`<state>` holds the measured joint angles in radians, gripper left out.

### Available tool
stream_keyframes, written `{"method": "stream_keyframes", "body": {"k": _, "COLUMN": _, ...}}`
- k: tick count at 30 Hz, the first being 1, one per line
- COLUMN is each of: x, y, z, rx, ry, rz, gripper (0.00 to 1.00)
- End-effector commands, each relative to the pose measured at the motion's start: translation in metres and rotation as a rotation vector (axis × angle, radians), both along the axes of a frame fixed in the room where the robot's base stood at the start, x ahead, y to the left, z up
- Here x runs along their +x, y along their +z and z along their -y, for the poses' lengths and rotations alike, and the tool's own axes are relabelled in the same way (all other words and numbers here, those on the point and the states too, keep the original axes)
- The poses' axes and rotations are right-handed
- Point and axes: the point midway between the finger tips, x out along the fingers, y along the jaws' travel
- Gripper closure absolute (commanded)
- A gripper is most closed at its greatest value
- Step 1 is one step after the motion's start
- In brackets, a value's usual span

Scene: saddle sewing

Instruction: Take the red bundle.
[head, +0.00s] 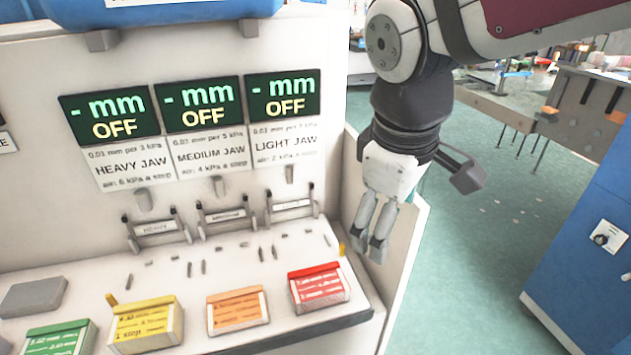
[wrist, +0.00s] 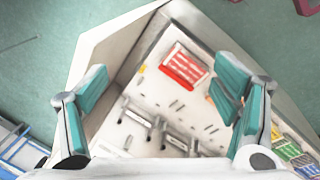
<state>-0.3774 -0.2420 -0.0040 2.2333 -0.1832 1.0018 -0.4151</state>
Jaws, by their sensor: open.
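The red bundle (head: 319,287) is a small box with a red top edge and a red label with white lines. It lies on the white bench near its front right corner. In the wrist view the red bundle (wrist: 184,67) shows below and between the fingers, nearer the right finger. My gripper (head: 370,248) is above the bench's right edge, to the right of and higher than the red bundle, apart from it. In the wrist view my gripper (wrist: 160,95) has its teal-padded fingers spread wide, with nothing between them.
Orange (head: 238,310), yellow (head: 146,325) and green (head: 58,340) bundles lie in a row to the left. Small grey pegs and jaw fixtures (head: 226,216) stand behind, under three "OFF" displays (head: 200,108). A raised side panel (head: 405,250) bounds the bench at right.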

Motion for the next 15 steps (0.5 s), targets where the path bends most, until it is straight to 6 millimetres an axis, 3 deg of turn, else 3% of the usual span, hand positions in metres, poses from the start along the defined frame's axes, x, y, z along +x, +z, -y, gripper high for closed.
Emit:
{"method": "stream_keyframes", "body": {"k": 3, "x": 0.020, "y": -0.023, "z": -0.041, "rx": -0.115, "ry": 0.261, "rz": -0.093, "gripper": 0.18}}
{"method": "stream_keyframes", "body": {"k": 9, "x": 0.037, "y": -0.064, "z": -0.103, "rx": -0.287, "ry": 0.640, "rz": -0.217, "gripper": 0.18}}
{"method": "stream_keyframes", "body": {"k": 15, "x": 0.040, "y": -0.091, "z": -0.140, "rx": -0.390, "ry": 0.860, "rz": -0.290, "gripper": 0.18}}
